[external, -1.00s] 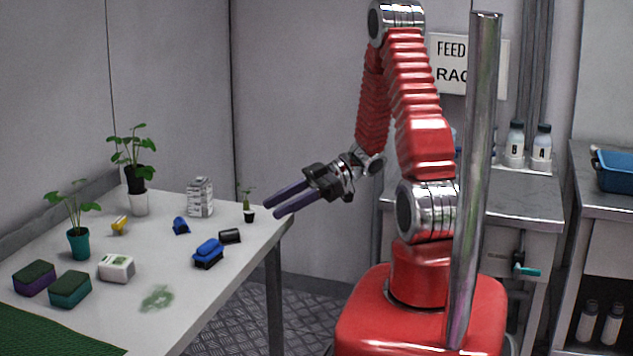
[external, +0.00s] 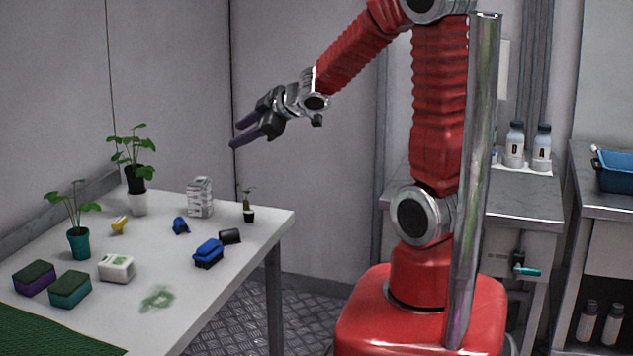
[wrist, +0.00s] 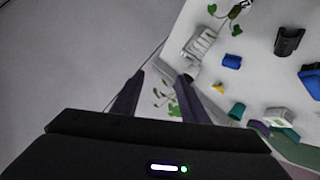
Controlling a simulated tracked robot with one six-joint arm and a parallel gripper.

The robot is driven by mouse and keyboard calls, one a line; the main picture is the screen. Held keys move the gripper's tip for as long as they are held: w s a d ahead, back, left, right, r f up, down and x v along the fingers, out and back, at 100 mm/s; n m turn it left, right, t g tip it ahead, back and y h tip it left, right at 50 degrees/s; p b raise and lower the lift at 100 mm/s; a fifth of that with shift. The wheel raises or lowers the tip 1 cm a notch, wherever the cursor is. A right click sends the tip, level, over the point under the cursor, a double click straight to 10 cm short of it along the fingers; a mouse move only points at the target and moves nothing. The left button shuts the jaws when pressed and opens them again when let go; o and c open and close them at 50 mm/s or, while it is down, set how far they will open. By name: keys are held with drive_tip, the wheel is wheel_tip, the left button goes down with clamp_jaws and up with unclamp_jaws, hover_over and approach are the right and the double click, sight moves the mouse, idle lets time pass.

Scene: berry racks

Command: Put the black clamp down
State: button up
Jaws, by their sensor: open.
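The black clamp (external: 230,236) lies on the white table near its right edge, next to a larger blue object. In the wrist view the black clamp (wrist: 288,40) is at the upper right, clear of my fingers. My gripper (external: 234,135) is open and empty, high above the back right of the table. In the wrist view its two purple fingers (wrist: 160,76) are spread apart with nothing held between them.
A carton (external: 200,197), a small potted sprout (external: 248,215), a blue clip (external: 180,226) and the blue object (external: 208,255) stand around the clamp. Potted plants (external: 78,242), sponges (external: 70,289) and a white box (external: 116,268) are further left. The front right tabletop is mostly clear.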

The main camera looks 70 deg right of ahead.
drive_tip(key=s+a+r+m+g+y, duration=0.1)
drive_tip(key=s+a+m+g, duration=0.1)
drive_tip(key=s+a, duration=0.9)
drive_tip(key=s+a+r+m+g+y, duration=0.2)
drive_tip(key=s+a+g, duration=0.1)
drive_tip(key=s+a, duration=0.8)
drive_tip(key=shift+s+a+r+g, duration=0.2)
drive_tip(key=shift+a+g, duration=0.1)
drive_tip(key=shift+a, duration=0.3)
